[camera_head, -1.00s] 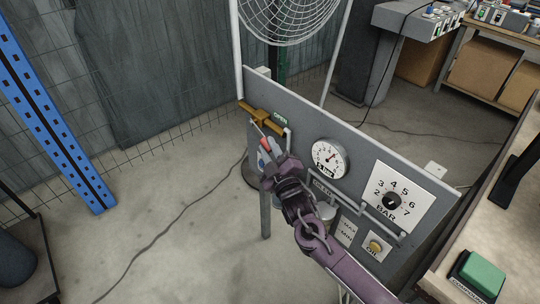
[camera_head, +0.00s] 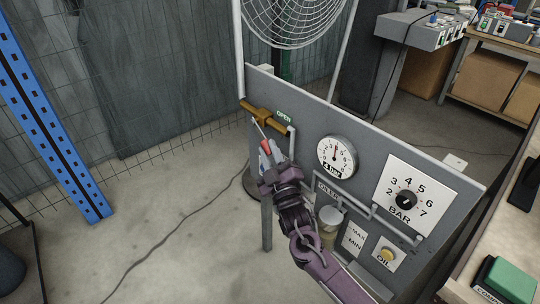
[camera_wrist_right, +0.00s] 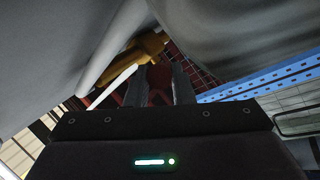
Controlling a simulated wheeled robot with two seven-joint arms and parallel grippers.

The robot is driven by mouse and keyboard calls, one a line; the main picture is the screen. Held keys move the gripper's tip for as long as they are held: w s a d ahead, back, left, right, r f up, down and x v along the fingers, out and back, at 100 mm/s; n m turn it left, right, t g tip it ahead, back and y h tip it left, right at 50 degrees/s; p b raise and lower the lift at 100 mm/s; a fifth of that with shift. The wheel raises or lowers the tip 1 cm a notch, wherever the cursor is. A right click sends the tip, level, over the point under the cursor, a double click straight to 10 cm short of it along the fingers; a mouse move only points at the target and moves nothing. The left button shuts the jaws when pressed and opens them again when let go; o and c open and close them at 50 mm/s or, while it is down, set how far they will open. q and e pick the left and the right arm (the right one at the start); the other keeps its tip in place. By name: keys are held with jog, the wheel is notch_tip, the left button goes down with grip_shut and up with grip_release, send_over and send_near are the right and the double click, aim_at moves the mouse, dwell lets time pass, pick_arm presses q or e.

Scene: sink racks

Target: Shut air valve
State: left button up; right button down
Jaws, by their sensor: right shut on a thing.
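The brass-yellow air valve (camera_head: 262,118) is at the upper left of the grey panel, beside a green OPEN label (camera_head: 284,116). Its thin lever slants down from the valve to a red grip (camera_head: 265,145). My right gripper (camera_head: 267,154) is shut on the red lever grip, in front of the panel's left part. The wrist view shows the red grip (camera_wrist_right: 159,76) between the two fingers, with the yellow valve (camera_wrist_right: 142,52) just beyond. The fingers partly hide the grip. My left gripper is not in view.
The panel (camera_head: 320,120) carries a round gauge (camera_head: 337,155), a BAR dial (camera_head: 405,198), pipes and an oiler cup (camera_head: 330,218) close to my right arm. A fan cage (camera_head: 295,18) stands behind. Floor to the left is mostly clear. A bench (camera_head: 500,260) stands at right.

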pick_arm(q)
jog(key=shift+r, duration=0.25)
pick_arm(e)
jog(key=shift+f, duration=0.1)
jog(key=c, duration=1.3)
grip_release()
jog(key=shift+o, duration=0.2)
jog(key=shift+r, duration=0.35)
pick_arm(q)
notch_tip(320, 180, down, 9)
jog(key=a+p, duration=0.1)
jog(key=p, duration=0.1)
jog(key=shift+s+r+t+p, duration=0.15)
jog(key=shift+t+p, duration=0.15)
jog(key=shift+p, duration=0.05)
pick_arm(e)
notch_tip(320, 180, up, 19)
jog(key=shift+r, duration=0.2)
